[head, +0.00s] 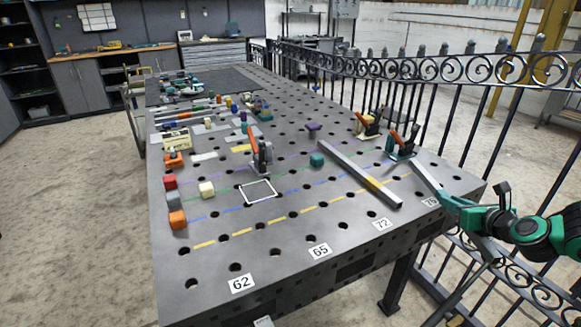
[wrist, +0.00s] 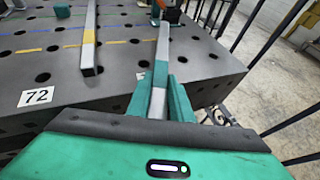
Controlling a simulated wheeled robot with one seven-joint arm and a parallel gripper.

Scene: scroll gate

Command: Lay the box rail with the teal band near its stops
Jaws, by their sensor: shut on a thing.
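My gripper (head: 447,200) is at the table's right front edge. In the wrist view my gripper (wrist: 160,98) is shut on a grey box rail (wrist: 163,42), which shows a teal band (wrist: 160,74) just ahead of the green fingers. In the head view this rail (head: 425,177) points away towards an orange-handled clamp (head: 402,146); whether it touches the table or clamp I cannot tell. Its near end is hidden by the gripper. Small blocks stand on the table, including a teal one (head: 317,160); which are stops I cannot tell.
A second rail with a yellow band (head: 362,175) lies left of the held one. Another clamp (head: 262,155) stands behind a white square outline (head: 258,192). Red, grey and orange cubes (head: 177,219) line the left. A scrolled iron fence (head: 450,70) runs along the table's right side.

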